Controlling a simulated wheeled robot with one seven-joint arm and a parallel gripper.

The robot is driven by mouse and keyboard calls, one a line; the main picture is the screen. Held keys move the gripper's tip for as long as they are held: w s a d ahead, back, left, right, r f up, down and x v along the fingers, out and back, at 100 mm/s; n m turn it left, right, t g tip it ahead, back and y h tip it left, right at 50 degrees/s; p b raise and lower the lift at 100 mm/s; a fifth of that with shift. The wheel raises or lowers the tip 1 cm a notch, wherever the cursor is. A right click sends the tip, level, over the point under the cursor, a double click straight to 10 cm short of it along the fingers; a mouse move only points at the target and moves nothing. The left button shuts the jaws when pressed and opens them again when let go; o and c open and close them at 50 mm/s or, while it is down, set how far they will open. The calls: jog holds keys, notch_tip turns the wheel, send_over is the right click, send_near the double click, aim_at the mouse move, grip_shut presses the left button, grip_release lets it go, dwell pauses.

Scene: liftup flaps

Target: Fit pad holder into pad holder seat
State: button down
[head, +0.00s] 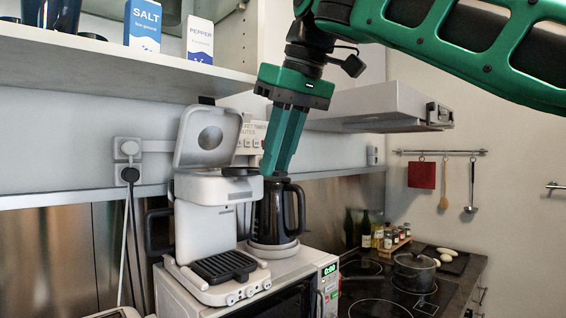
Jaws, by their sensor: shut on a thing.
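The white coffee machine (205,220) stands on top of the microwave with its lid (208,136) swung up. The pad holder seat is in the top of its body, under the raised lid; its opening is hidden at this low angle. The pad holder (240,171), a small dark flat piece, shows at the front right of the machine's top, level with the rim. My green gripper (270,174) points down and is shut on the pad holder's right end. I cannot tell whether the pad holder rests on the machine or hangs just above it.
A black kettle (280,212) stands right behind my gripper, close to it. A shelf (120,68) with salt and pepper boxes is above left. A range hood (375,108) is to the right, over a hob with a pot (414,272). The microwave (300,280) is below.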

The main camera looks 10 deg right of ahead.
jog(key=shift+w+a, duration=0.75)
jog(key=shift+w, duration=0.35)
jog(key=shift+w+a, duration=0.7)
jog(key=shift+w, duration=0.45)
jog(key=shift+w+a, duration=0.75)
jog(key=shift+w, duration=0.35)
jog(key=shift+f, duration=0.7)
jog(key=c, duration=1.5)
grip_release()
jog(key=shift+c, duration=0.2)
jog(key=shift+v, duration=2.55)
jog(key=s+d, duration=0.6)
jog(key=s, duration=0.4)
jog(key=shift+d, duration=0.4)
